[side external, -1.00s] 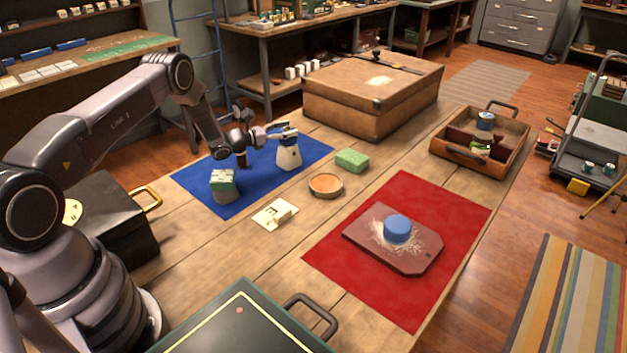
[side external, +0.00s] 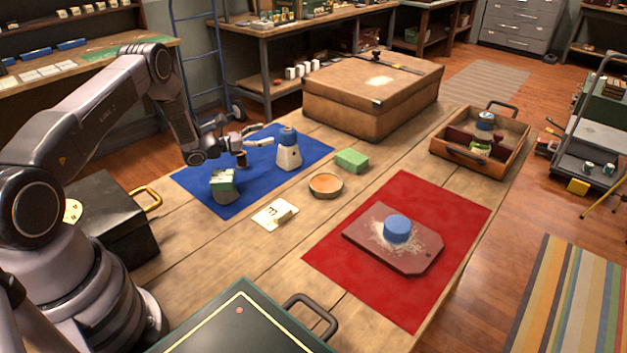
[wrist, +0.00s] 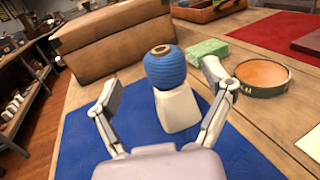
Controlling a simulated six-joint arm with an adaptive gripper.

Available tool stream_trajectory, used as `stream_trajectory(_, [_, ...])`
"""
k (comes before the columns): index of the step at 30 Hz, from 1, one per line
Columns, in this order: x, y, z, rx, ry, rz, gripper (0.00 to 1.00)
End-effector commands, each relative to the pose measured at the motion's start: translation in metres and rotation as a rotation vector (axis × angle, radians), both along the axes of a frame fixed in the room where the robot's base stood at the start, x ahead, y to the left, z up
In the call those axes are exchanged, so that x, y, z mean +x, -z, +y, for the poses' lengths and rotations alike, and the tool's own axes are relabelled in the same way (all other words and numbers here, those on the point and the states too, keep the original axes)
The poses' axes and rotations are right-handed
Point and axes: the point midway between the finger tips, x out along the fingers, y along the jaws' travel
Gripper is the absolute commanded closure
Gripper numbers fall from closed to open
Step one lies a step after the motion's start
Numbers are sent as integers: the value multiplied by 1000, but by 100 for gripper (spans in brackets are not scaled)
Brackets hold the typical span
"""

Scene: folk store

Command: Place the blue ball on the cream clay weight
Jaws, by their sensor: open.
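The blue ball (side external: 287,136) rests on top of the cream clay weight (side external: 288,158), which stands upright on the blue cloth. In the wrist view the ball (wrist: 163,70) has ribbed sides and a brown ring with a hole on top. The cream weight (wrist: 177,108) is a tapered block below it, touching it. My gripper (side external: 263,136) is open and empty, to the left of the ball at about its height. In the wrist view its fingers are spread to either side, with the ball ahead between them.
A green block (side external: 351,160), a round shallow dish (side external: 326,184) and a large brown case (side external: 372,90) are nearby. A blue puck (side external: 397,228) sits on a board on the red cloth.

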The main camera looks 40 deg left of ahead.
Motion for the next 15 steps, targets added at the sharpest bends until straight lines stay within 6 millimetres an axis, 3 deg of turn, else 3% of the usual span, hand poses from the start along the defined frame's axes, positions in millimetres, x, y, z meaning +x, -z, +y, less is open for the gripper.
stream_trajectory(4, [-27,1,12,-1,-2,1,19])
stream_trajectory(10, [-44,-3,17,5,7,-2,19])
stream_trajectory(13, [-42,-25,3,44,77,-13,19])
stream_trajectory(15, [-39,-56,-20,105,178,-24,19])
